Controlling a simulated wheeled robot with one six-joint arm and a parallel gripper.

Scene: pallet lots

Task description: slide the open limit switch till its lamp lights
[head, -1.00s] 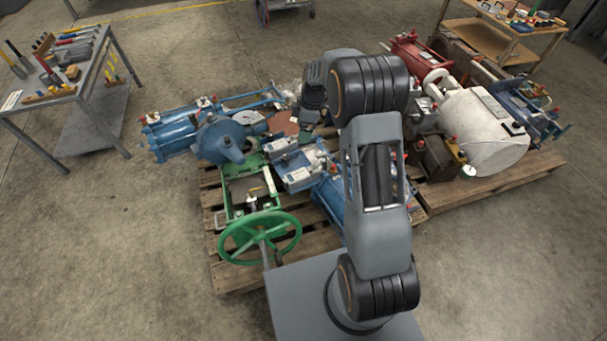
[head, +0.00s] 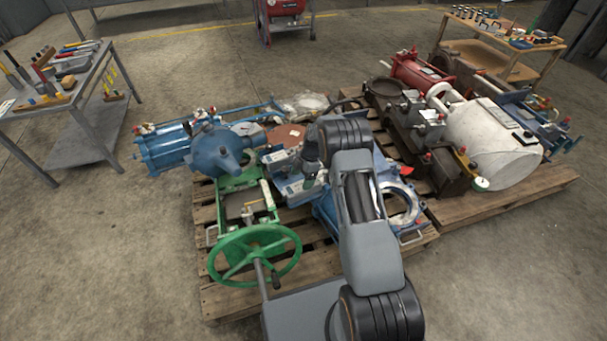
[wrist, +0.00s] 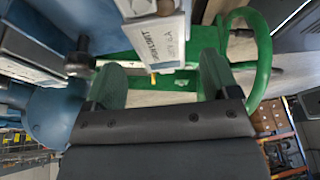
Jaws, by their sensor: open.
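A pale box with printed lettering that seems to include "LIMIT" (wrist: 155,40) hangs at the top of the wrist view, just beyond my gripper (wrist: 163,85). The gripper is open, and nothing shows held between its fingers. A small yellow tip (wrist: 153,80) shows below the box, between the fingers in the picture. I cannot tell whether anything touches. In the head view, grey boxes (head: 292,188) sit on the valve assembly beside a green yoke (head: 238,183). My arm hides the gripper there. I cannot make out a lit lamp.
A green handwheel (head: 255,254) stands at the near end of the valve on a wooden pallet (head: 222,298). A blue actuator (head: 215,150) lies behind it. A second loaded pallet (head: 510,195) is at right, a tool table (head: 85,118) at left.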

